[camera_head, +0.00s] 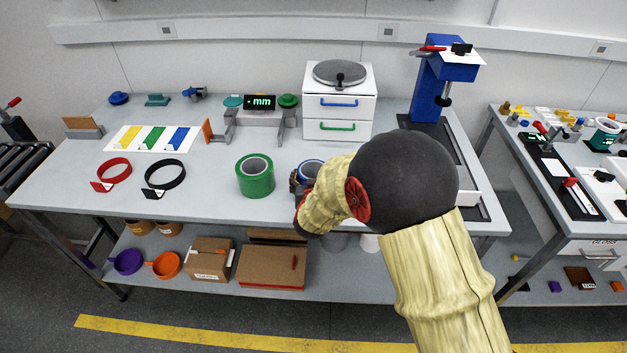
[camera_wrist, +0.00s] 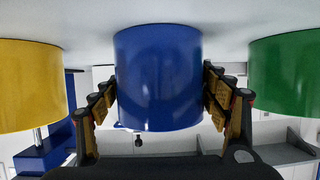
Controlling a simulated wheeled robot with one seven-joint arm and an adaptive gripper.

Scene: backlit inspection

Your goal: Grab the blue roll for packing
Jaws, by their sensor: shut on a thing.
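The blue roll (camera_head: 313,163) stands upright on the grey workbench, partly hidden behind my gripper (camera_head: 299,187) and arm. In the wrist view the blue roll (camera_wrist: 158,80) fills the middle, with the two fingers of my gripper (camera_wrist: 160,88) on opposite sides of it. The gripper is shut on the roll's outer sides. I see no clear gap under the roll, which appears to be at the bench surface. The wrist picture looks upside down, with the bench surface at the top.
A green roll (camera_head: 255,177) stands left of the blue one; it also shows in the wrist view (camera_wrist: 285,75). A yellow roll (camera_wrist: 30,85) is on the other side, hidden by my arm in the head view. A white drawer unit (camera_head: 338,107) stands behind.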

